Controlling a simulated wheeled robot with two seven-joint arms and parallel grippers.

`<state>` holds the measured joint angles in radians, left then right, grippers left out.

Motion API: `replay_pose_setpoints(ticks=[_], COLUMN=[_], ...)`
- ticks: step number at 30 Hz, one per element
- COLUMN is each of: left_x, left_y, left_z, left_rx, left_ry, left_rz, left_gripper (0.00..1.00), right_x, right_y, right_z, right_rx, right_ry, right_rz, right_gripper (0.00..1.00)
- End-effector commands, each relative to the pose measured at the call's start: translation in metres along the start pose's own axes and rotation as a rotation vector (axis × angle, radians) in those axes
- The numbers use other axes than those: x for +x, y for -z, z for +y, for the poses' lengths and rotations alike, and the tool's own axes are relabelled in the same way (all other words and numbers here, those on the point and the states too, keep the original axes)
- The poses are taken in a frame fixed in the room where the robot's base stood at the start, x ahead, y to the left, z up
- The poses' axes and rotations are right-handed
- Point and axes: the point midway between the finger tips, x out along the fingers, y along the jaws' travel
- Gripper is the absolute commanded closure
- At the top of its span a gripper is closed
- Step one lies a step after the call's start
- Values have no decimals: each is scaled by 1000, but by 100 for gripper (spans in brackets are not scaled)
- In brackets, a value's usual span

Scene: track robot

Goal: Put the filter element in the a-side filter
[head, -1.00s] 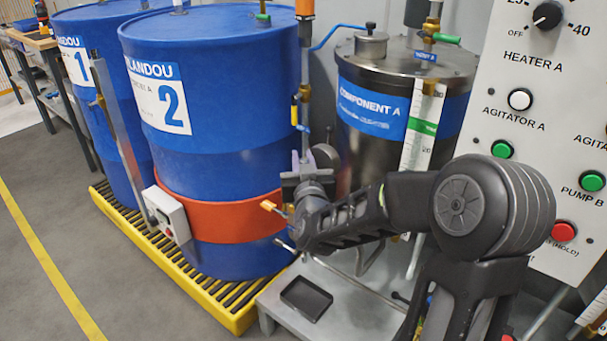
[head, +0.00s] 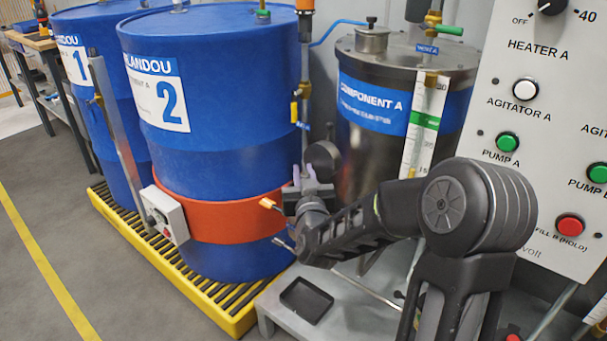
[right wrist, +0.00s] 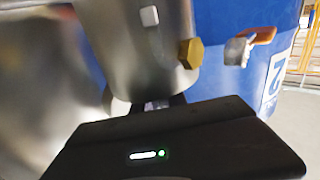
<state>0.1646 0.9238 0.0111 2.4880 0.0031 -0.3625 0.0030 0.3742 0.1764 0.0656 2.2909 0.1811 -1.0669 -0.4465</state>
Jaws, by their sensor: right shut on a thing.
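My right gripper (head: 306,184) is at the drum's right edge in the head view, in front of a dark grey rounded part (head: 322,159) below the valve pipe. In the right wrist view its fingertips (right wrist: 163,103) show only partly above the black gripper body. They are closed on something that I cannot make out. A large metal cylinder (right wrist: 140,45) with a brass hex fitting (right wrist: 190,53) stands right in front of them; I cannot tell whether it is the a-side filter. I cannot identify the filter element in either view. My left gripper is out of view.
Blue drum 2 (head: 215,80) with an orange band stands left of my gripper on a yellow spill pallet (head: 215,309). The steel Component A tank (head: 385,150) and the control panel (head: 550,110) are to the right. A black tray (head: 306,299) lies on the grey platform below.

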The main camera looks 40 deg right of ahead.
Motion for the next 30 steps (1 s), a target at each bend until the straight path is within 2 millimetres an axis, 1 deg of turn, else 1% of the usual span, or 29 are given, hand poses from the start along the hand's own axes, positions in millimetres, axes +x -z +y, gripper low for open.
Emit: replay_pose_setpoints(ticks=[2, 6, 7, 14, 23, 26, 30], left_x=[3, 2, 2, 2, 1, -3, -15], left_y=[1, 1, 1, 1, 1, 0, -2], left_z=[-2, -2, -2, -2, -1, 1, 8], left_rx=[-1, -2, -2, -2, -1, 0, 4], left_ry=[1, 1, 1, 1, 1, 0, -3], left_rz=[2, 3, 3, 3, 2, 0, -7], left_gripper=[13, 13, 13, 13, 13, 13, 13], right_x=[0, 0, 0, 0, 0, 0, 0], right_y=[-3, -2, -2, -2, -1, 2, 14], right_z=[0, 0, 0, 0, 0, 0, 1], right_rx=[0, 0, 0, 0, 0, 0, 0], right_ry=[0, 0, 0, 0, 0, -1, -1], right_rz=[1, 1, 0, 0, 0, 0, -1], right_gripper=[100, 100, 80, 61, 60, 60, 60])
